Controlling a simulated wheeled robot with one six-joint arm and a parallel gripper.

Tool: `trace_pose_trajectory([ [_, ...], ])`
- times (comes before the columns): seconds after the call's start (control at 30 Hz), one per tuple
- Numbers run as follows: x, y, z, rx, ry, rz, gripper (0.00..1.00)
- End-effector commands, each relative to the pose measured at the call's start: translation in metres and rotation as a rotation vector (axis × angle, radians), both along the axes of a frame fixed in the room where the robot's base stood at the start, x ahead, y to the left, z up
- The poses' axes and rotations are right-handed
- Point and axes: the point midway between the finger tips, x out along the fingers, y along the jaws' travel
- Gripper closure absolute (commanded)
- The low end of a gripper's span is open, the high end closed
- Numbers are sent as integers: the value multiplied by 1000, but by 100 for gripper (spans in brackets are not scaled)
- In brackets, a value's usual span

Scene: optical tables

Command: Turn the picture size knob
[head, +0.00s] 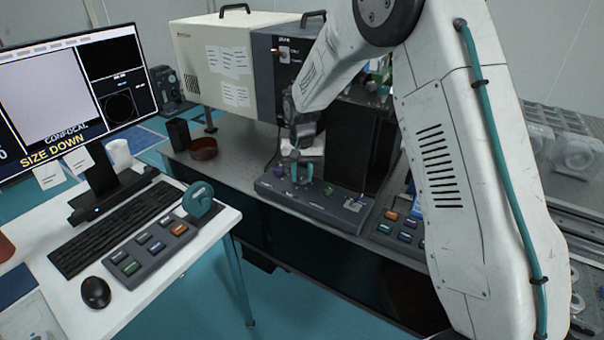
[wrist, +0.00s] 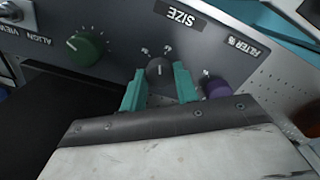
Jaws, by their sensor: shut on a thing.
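The picture size knob (wrist: 159,72) is a dark grey round knob with a pale pointer mark, below the SIZE label (wrist: 181,17) in the wrist view. My gripper (wrist: 159,82) has one teal finger on each side of it and is shut on it. In the head view my gripper (head: 302,172) reaches down to the sloped control panel (head: 290,200), and the knob is hard to make out there.
A green knob (wrist: 88,46) and a purple knob (wrist: 217,88) flank the size knob. The monitor (head: 70,95) reads SIZE DOWN. A black block (head: 351,145) stands right behind the panel. A brown dish (head: 203,149) sits on the bench at left.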

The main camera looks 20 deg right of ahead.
Motion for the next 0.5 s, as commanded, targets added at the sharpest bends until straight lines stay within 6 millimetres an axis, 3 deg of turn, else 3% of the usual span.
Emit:
trace_pose_trajectory([
  [0.5, 0, 0, 0, 0, 1, 452, 92],
])
